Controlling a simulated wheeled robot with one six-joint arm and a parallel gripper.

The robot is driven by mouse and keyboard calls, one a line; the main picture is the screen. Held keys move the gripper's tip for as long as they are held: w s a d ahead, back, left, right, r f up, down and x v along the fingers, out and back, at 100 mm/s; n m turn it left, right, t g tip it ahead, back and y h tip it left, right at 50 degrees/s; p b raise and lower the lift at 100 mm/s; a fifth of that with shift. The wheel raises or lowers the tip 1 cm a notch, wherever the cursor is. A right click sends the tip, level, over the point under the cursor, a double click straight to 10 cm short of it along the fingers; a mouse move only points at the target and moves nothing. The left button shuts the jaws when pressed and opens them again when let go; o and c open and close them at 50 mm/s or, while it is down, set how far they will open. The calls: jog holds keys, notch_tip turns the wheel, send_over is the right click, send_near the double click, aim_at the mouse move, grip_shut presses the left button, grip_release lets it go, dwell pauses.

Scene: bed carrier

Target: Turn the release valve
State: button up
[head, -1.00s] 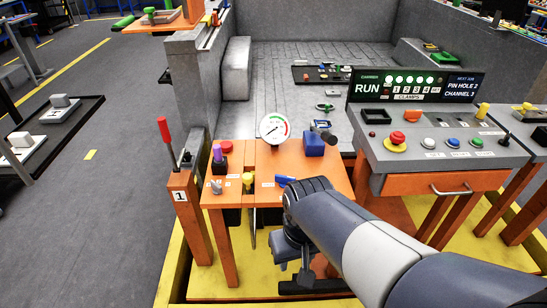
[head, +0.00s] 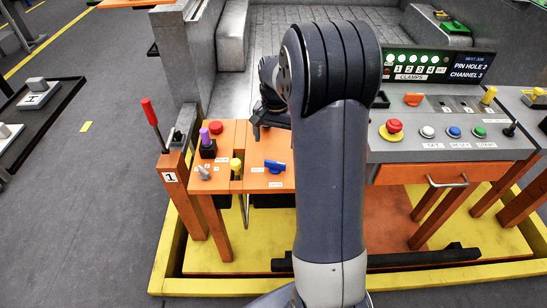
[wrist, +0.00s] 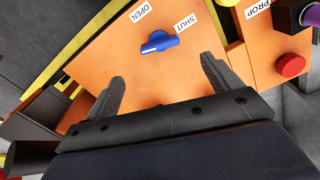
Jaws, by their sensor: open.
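The release valve is a blue handle (head: 275,167) on the orange table top, and it also shows in the wrist view (wrist: 158,42). Labels OPEN (wrist: 142,14) and SHUT (wrist: 187,27) sit beside it. In the wrist view the handle lies nearly crosswise, its right end close below the SHUT label. My gripper (wrist: 163,73) is open and empty, its two fingers spread above the table. The handle appears between and beyond the fingertips, with no contact seen. In the head view my gripper (head: 258,128) hangs behind the handle, partly hidden by my arm.
Left of the valve stand a yellow knob (head: 236,165), a purple-topped knob (head: 206,138) and a grey knob (head: 203,173). A red button (wrist: 291,65) lies near the PROP label. A red lever (head: 150,112) rises at left; a control console (head: 450,148) stands right.

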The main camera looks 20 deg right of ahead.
aim_at(275, 162)
notch_tip(275, 162, down, 10)
jog(key=shift+r+b, duration=0.1)
jog(key=shift+b, duration=0.35)
jog(key=shift+c, duration=0.5)
jog(key=c, duration=0.9)
jog(key=shift+n, duration=1.8)
jog(key=o, duration=1)
